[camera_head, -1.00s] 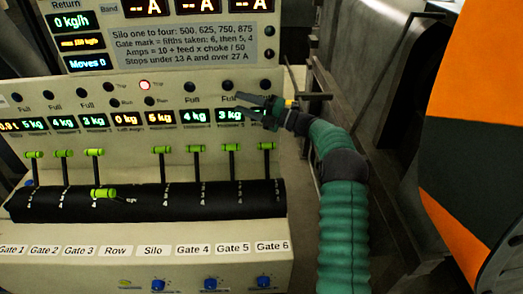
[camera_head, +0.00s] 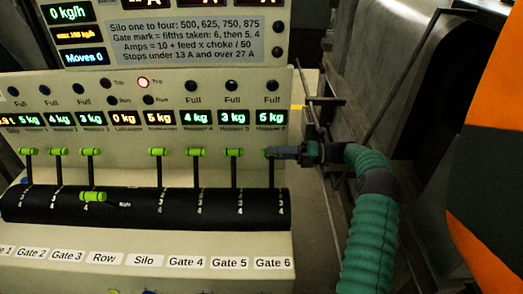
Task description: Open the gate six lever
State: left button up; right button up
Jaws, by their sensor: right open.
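The gate six lever (camera_head: 271,176) is the rightmost one on the black drum of the panel, above the label "Gate 6" (camera_head: 272,263). It stands up, and its green handle is mostly hidden by my right gripper. My right gripper (camera_head: 274,153) comes in from the right, level with that handle. It is open, with its fingertips at the handle; whether they touch it I cannot tell. My left gripper is not in view.
Other levers with green handles stand in line to the left; the nearest is the gate five lever (camera_head: 234,153). One handle (camera_head: 92,197) sits lower on the drum. Displays (camera_head: 233,118) line the panel above. A metal frame (camera_head: 335,125) stands right of the panel.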

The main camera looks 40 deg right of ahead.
aim_at(260, 152)
jog(key=shift+w+a+f, duration=0.15)
jog(key=shift+w+a, duration=0.5)
jog(key=shift+w, duration=0.35)
jog(key=a, duration=0.2)
jog(key=shift+w+a+r, duration=0.2)
jog(key=shift+a+r, duration=0.1)
jog(key=shift+r, duration=0.05)
jog(key=shift+c, duration=0.8)
jog(key=shift+d+f, duration=0.2)
jog(key=shift+d, duration=0.4)
jog(key=c, duration=0.7)
jog(key=shift+s, duration=0.1)
grip_shut()
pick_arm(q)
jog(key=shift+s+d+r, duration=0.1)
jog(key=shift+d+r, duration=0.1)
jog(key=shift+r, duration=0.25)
pick_arm(e)
jog(key=shift+a, duration=0.1)
jog(key=shift+f, duration=0.2)
